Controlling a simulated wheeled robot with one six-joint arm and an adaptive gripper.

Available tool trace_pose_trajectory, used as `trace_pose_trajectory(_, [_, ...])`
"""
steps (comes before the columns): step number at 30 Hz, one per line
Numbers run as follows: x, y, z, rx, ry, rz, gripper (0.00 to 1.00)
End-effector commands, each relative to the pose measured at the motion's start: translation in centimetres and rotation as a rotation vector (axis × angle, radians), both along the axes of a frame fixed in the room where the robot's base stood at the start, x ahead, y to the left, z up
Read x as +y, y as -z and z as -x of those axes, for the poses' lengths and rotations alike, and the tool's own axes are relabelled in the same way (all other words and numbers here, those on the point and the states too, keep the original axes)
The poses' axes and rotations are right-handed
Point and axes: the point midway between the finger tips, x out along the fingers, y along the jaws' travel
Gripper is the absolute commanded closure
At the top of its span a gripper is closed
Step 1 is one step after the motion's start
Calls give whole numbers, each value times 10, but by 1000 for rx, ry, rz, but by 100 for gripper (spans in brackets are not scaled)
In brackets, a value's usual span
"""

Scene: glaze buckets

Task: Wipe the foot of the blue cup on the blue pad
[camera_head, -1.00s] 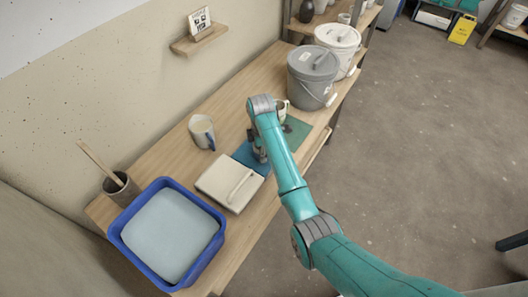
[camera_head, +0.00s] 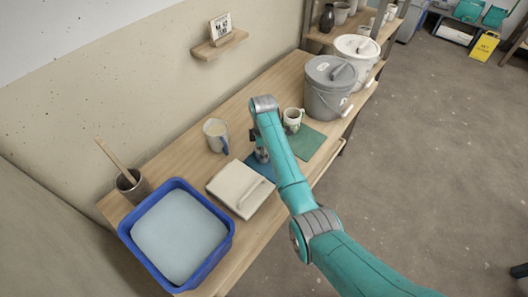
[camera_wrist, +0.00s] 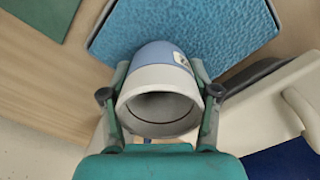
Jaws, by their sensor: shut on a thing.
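My gripper (camera_wrist: 160,82) is shut on the blue cup (camera_wrist: 155,53), with one finger on each side of it. In the wrist view the cup's pale rim and open mouth face the camera, and its foot points away and is hidden. The blue pad (camera_wrist: 225,25) lies beyond the cup, and the cup's far end overlaps the pad's near part in the picture. I cannot tell whether the foot touches it. In the head view the blue pad (camera_head: 262,168) shows only partly beside my arm, and the cup and fingers are largely hidden there.
A green mat (camera_head: 308,143) lies to the right of the pad, with a pale mug (camera_head: 292,119) at its edge. A cream square block (camera_head: 238,187) is close on the left. A mug with a blue handle (camera_head: 215,134), a blue basin (camera_head: 128,243) and a grey bucket (camera_head: 328,90) stand around.

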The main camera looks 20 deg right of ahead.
Motion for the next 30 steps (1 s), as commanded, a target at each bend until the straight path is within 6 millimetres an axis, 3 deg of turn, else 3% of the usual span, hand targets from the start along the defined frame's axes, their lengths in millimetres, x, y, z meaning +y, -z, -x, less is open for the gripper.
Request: trace_pose_trajectory(30, [-40,-2,54,0,2,1,81])
